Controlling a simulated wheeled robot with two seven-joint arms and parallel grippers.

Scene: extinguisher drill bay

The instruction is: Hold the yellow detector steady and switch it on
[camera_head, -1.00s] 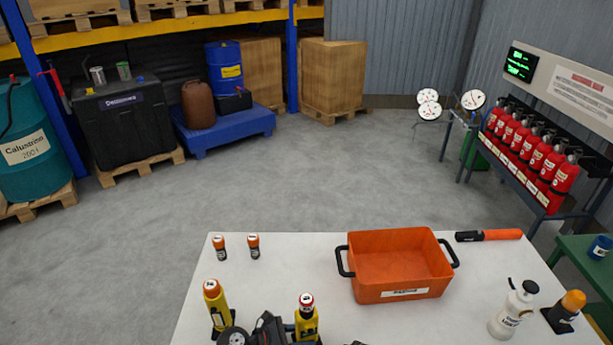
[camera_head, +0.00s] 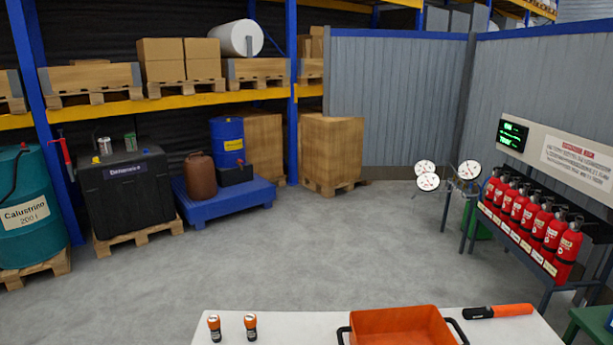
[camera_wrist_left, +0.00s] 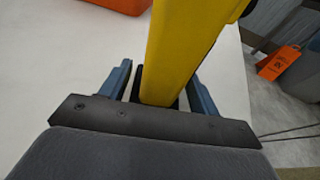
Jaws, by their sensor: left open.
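A tall yellow body, which looks like the yellow detector (camera_wrist_left: 182,45), fills the middle of the left wrist view. Its top is cut off by the frame, so no switch shows. My left gripper (camera_wrist_left: 160,74) is open, with one finger on each side of the yellow body. A gap shows at the left finger; whether the right finger touches is unclear. The body's lower end is partly hidden behind the gripper's dark crossbar. Neither gripper nor the detector shows in the head view now. My right gripper is in no current view.
The white table (camera_head: 290,328) shows only its far strip. On it are two small orange-capped cylinders (camera_head: 214,328) (camera_head: 250,327), an orange bin (camera_head: 400,322) and an orange-and-black torch (camera_head: 498,311).

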